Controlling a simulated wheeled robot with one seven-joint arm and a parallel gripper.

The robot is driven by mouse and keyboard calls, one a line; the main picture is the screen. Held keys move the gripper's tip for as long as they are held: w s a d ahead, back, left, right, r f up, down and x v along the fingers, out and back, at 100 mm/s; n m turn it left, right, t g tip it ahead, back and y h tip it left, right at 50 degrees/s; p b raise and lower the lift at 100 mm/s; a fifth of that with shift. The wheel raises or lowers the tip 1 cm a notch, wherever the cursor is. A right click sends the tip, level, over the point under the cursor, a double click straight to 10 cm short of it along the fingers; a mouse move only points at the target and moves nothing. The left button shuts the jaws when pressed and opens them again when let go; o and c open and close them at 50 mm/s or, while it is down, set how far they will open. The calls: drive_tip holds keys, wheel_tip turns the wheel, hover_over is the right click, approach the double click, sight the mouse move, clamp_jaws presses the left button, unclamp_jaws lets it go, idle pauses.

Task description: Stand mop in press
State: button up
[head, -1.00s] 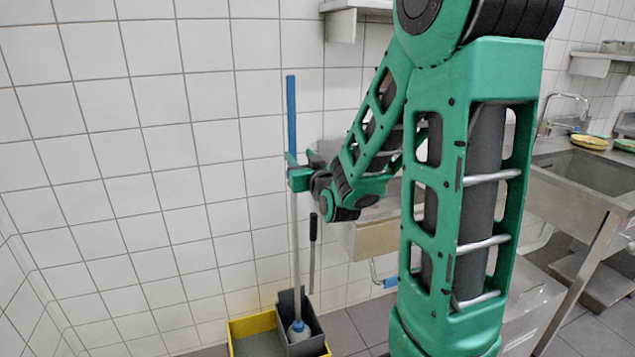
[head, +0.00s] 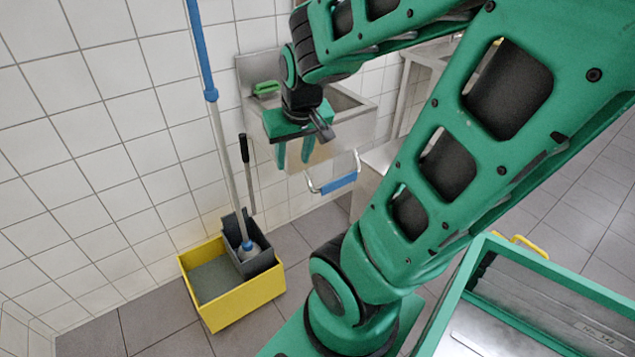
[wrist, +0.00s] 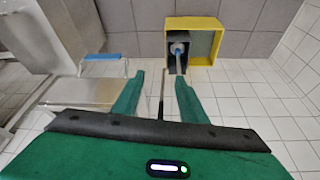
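The mop (head: 228,165) stands almost upright, leaning a little, with a blue upper handle, a pale lower shaft and its head down in the grey press (head: 262,262). The press sits at one end of the yellow bucket (head: 232,306) on the floor by the tiled wall. My gripper (head: 293,162) is open and empty, to the right of the mop shaft and apart from it, in front of the wall sink. In the wrist view my gripper (wrist: 158,80) shows two spread fingers with nothing held; the mop head (wrist: 178,48) sits inside the press.
A dark press lever (head: 244,150) rises beside the mop. A wall sink (head: 345,105) with a green item and a blue-gripped bar (head: 340,181) is behind my gripper. A green-rimmed cart or tray (head: 545,262) is at the lower right. Floor before the bucket is clear.

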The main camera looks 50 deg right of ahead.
drive_tip(key=s+a+m+g+y, duration=0.1)
drive_tip(key=s+a+g, duration=0.3)
drive_tip(key=s, duration=0.7)
drive_tip(key=shift+s+r+y, duration=0.25)
drive_tip(key=shift+r+y, duration=0.1)
drive_tip(key=shift+y, duration=0.25)
drive_tip(key=shift+w+f, duration=0.25)
drive_tip(key=shift+w, duration=0.4)
